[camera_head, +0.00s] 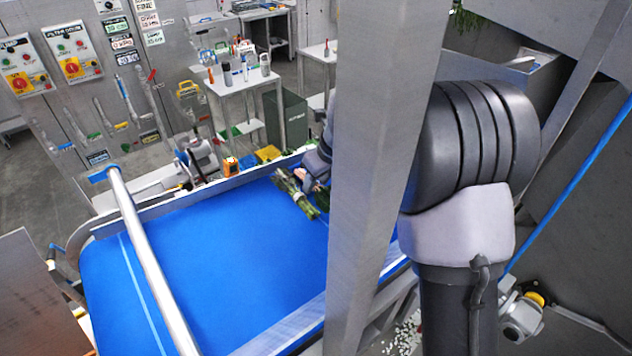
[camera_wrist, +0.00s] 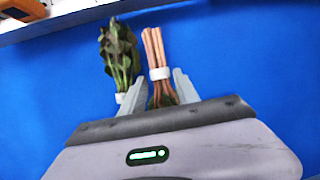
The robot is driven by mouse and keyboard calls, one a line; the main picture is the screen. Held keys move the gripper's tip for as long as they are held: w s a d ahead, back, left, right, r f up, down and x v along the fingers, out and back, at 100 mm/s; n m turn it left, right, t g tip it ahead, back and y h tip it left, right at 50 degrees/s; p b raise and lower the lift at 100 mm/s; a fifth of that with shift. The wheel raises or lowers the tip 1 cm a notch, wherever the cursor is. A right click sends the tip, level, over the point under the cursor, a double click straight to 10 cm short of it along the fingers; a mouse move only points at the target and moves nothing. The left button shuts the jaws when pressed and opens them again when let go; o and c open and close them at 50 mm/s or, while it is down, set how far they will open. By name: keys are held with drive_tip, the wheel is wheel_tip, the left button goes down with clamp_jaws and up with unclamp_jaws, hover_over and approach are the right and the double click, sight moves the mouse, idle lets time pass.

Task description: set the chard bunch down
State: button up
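The chard bunch (camera_wrist: 155,50) has pinkish stems and a white band in the wrist view. Its stems point away from my gripper (camera_wrist: 159,86), and its dark green lower part is between the fingers. The fingers press close on both sides of it, so my gripper looks shut on it. In the head view my gripper (camera_head: 313,182) is low over the far right part of the blue belt (camera_head: 210,250), partly hidden behind a grey post. I cannot tell whether the bunch touches the belt.
A second leafy green bunch (camera_wrist: 118,50) with a white band lies just left of the chard; it also shows in the head view (camera_head: 296,195). A metal roller bar (camera_head: 150,255) crosses the belt at left. The belt's middle is clear.

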sight(328, 190)
drive_tip(key=v, duration=1.1)
